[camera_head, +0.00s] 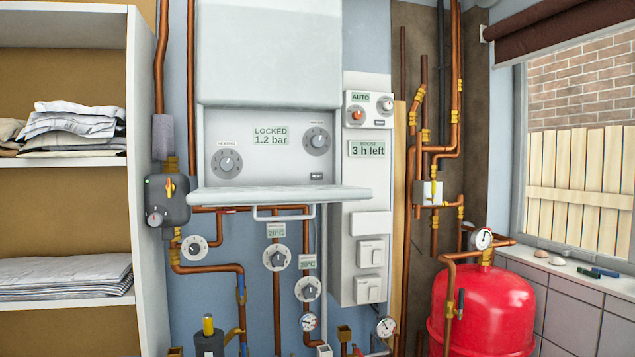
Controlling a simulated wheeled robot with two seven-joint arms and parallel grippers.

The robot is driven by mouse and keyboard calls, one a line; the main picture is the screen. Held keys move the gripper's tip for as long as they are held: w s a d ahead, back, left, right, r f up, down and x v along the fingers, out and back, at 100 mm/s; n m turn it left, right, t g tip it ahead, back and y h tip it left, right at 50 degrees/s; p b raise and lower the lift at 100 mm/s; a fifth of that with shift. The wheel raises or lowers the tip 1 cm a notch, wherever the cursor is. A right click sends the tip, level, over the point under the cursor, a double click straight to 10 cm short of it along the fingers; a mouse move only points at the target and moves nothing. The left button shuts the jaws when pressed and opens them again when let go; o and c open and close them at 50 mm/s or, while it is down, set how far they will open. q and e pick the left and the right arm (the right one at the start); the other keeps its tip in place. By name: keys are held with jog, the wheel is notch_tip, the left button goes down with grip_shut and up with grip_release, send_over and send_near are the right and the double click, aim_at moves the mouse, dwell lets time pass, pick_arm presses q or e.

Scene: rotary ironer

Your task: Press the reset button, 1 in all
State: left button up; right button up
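A white boiler (268,60) hangs on the wall, with a control panel (250,150) below its casing. Its green display (271,137) reads "LOCKED 1.2 bar". A dial (226,163) sits at the panel's left and another dial (317,140) at its right. A small dark-marked part (316,176) lies under the right dial; its lettering is too small to read, so I cannot tell whether it is the reset button. Neither of my grippers is in view.
A white flap (280,194) juts out below the panel. A controller box (367,110) marked "AUTO" has an orange knob (357,116). Copper pipes with dials (278,257) run beneath. A red tank (485,312) stands right, linen shelves (66,160) left.

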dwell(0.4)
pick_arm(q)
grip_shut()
